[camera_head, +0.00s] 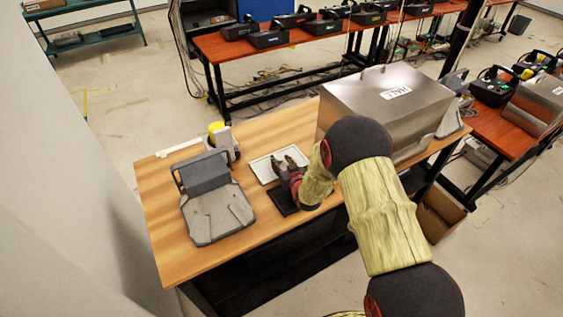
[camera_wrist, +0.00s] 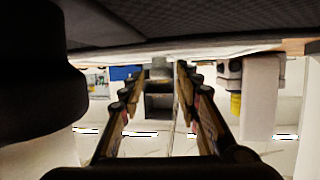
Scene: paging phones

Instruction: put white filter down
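The white filter (camera_head: 262,169) is a flat, pale rectangular panel with a raised rim. It appears to lie flat on the wooden table (camera_head: 165,235), beside a dark flat pad (camera_head: 283,203). My gripper (camera_head: 283,161) is low over the filter's near right part, pointing away from me, and hides some of it. Its two fingers stand apart, and in the wrist view my gripper (camera_wrist: 172,67) shows an empty gap between them. That view appears upside down, with a dark mesh surface (camera_wrist: 210,25) and a thin pale strip along the top. I cannot tell whether the fingers touch the filter.
A grey open device (camera_head: 215,212) sits left on the table, with a yellow-and-white device (camera_head: 222,140) behind it. Red tables with black phone-like units (camera_head: 268,38) stand behind.

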